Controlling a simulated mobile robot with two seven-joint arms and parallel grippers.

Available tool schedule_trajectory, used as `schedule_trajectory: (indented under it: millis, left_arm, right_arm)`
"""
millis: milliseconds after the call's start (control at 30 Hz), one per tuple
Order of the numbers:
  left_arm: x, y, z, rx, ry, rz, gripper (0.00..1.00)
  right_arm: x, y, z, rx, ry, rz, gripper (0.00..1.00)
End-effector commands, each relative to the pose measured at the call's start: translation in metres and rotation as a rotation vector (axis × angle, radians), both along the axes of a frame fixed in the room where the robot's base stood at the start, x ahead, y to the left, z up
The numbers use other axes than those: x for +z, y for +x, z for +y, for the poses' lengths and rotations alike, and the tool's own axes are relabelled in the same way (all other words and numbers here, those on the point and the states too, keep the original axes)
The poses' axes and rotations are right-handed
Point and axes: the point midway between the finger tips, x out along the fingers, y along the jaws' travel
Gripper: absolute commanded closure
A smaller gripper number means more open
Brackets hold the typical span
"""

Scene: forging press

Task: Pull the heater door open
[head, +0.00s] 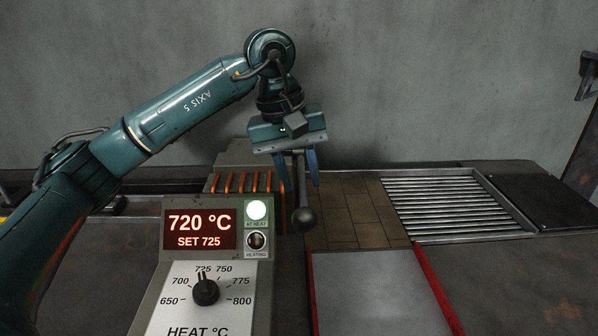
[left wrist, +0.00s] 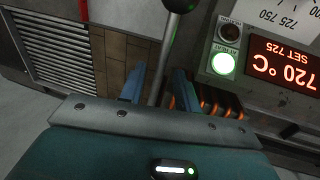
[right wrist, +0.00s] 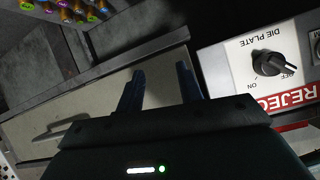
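The heater (head: 229,157) is a grey-topped box with glowing orange bars on its front; the bars also show in the left wrist view (left wrist: 215,108). A lever with a dark ball knob (head: 304,219) stands at its right side, and its rod shows in the left wrist view (left wrist: 161,68). My left gripper (head: 299,178) points down over the lever. Its blue fingers are apart, one on each side of the rod, with gaps visible. I cannot pick out a separate door panel. My right gripper (right wrist: 160,85) is open and empty, seen only in the right wrist view.
The heater's control panel (head: 153,290) stands in front, reading 720 °C, with the upper lamp lit. Brown tiles (head: 350,208), a slatted rack (head: 438,200) and a red-edged tray (head: 375,295) lie to the right. A DIE PLATE panel (right wrist: 240,60) is near my right gripper.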

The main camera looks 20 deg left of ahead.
Motion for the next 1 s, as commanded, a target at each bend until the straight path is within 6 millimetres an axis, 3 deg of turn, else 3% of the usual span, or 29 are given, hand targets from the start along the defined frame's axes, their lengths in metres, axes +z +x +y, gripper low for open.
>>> schedule_trajectory:
  millis: [67,467,867,1000]
  left_arm:
    - [0.0000,0.0001,0.0001,0.000,0.000,0.000,0.68]
    - [0.0004,0.0000,0.0002,0.001,0.000,0.000,0.99]
    - [0.0006,0.0001,0.0003,0.001,0.000,0.000,1.00]
    - [0.0085,0.0022,0.0011,0.003,-0.007,0.017,1.00]
  right_arm:
    - [0.0003,0.0004,0.0000,-0.001,0.000,-0.001,0.64]
    - [0.0004,0.0006,0.0000,-0.002,0.001,-0.002,0.64]
    - [0.0003,0.0005,0.0002,-0.001,0.001,-0.001,0.64]
    - [0.0083,0.0004,-0.0001,0.000,-0.006,-0.001,0.64]
